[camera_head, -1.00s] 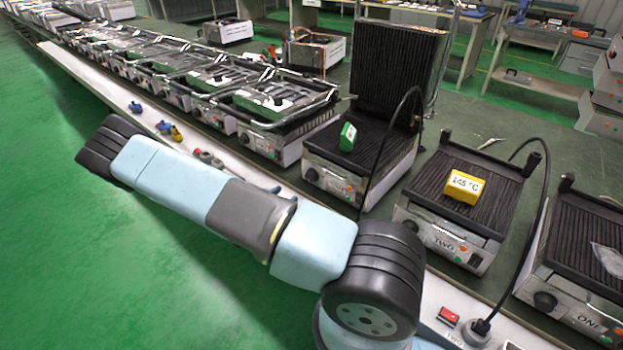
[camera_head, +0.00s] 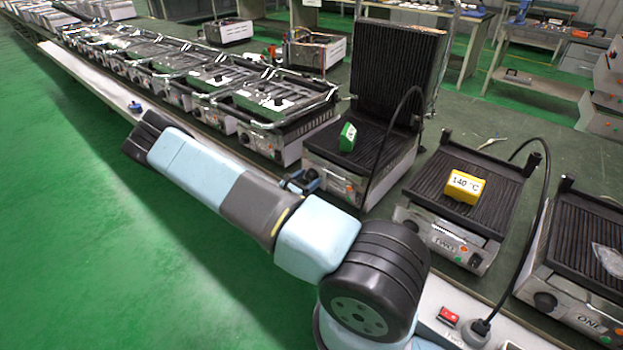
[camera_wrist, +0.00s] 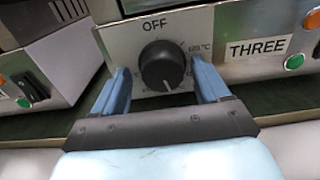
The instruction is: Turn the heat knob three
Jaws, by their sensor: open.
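The heat knob (camera_wrist: 162,66) of unit three is a black round dial on a metal front panel, with OFF printed above it and a THREE label (camera_wrist: 258,48) to its right in the wrist view. Its pale pointer mark appears at the lower side. My gripper (camera_wrist: 160,85) is open, with one blue finger on each side of the knob and visible gaps to it. In the head view my gripper (camera_head: 302,182) is at the front of the grill with the raised ribbed lid (camera_head: 398,65); my arm partly covers that front, and the knob is hidden there.
A green block (camera_head: 347,137) lies on the grill plate. Unit two (camera_head: 450,242) to the right bears a yellow block (camera_head: 464,187) reading 140 °C. Unit one (camera_head: 570,310) stands further right. A black cable (camera_head: 398,112) arches before the lid. More grills line the left.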

